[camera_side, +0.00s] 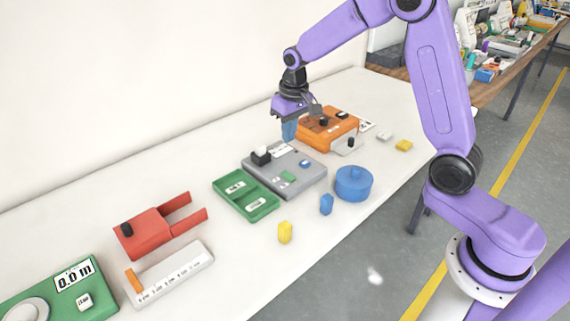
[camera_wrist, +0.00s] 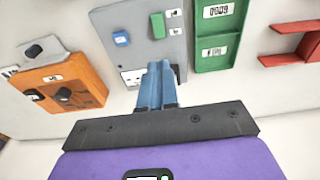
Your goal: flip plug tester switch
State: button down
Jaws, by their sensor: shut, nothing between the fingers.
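My gripper (camera_side: 289,130) has blue fingers that are shut together and empty. It hangs over the back of the table, between the grey box and the orange box, and also shows in the wrist view (camera_wrist: 156,68). The grey box (camera_side: 262,168) has a black block with a white top (camera_side: 261,155), a green part (camera_side: 288,177) and a small blue part (camera_side: 305,163). In the wrist view the fingers overlap the near edge of the grey box (camera_wrist: 137,50); contact cannot be told. The orange box (camera_side: 336,133) has black knobs on top. Labels are too small to show which box is the plug tester.
A green two-compartment tray (camera_side: 225,198) lies beside the grey box. A blue round container (camera_side: 353,184), a blue block (camera_side: 326,204) and a yellow block (camera_side: 285,232) stand near the front edge. A red forked fixture (camera_side: 143,238) and white strip (camera_side: 175,278) lie further left.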

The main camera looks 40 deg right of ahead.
aim_at(284, 172)
jog(key=f, duration=0.3)
jog(key=w+f, duration=0.1)
jog(key=f, duration=0.7)
jog(key=shift+w+f, duration=0.15)
jog(key=shift+w, duration=0.05)
jog(key=shift+w+f, duration=0.1)
jog(key=shift+f, duration=0.1)
jog(key=shift+s+r, duration=0.3)
jog(key=shift+s, duration=0.5)
jog(key=shift+r, duration=0.1)
notch_tip(284, 172, up, 14)
jog(key=w, duration=0.1)
jog(key=shift+w, duration=0.35)
